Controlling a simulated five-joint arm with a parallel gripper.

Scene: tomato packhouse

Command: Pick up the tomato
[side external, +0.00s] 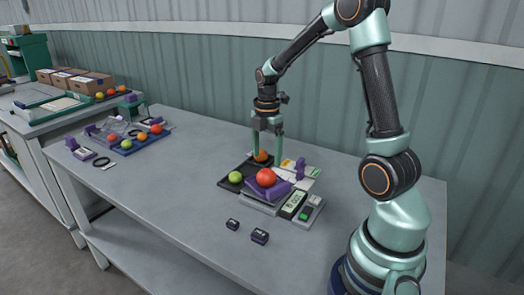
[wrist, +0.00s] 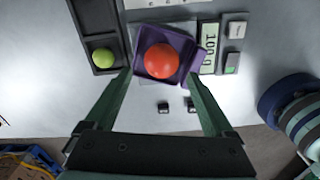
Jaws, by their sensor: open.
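A red tomato (side external: 266,177) sits in a purple cradle (side external: 281,188) on a grey scale. In the wrist view the same red tomato (wrist: 165,60) lies in the square purple cradle (wrist: 195,58), ahead of my gripper between the lines of its fingers. My gripper (side external: 267,157) is open and points down, above and behind the red tomato in the side view. Its green fingers also show in the wrist view (wrist: 159,76), apart and holding nothing. An orange fruit (side external: 261,156) shows partly between the fingers in the side view; I cannot tell its depth from them.
A green tomato (side external: 235,177) lies in a dark tray (side external: 226,187) beside the scale. A display (side external: 293,205) and button box (side external: 309,211) stand at the right. Two small dark blocks (side external: 260,236) lie in front. More fruit and trays (side external: 130,141) occupy the table's far left; the middle is clear.

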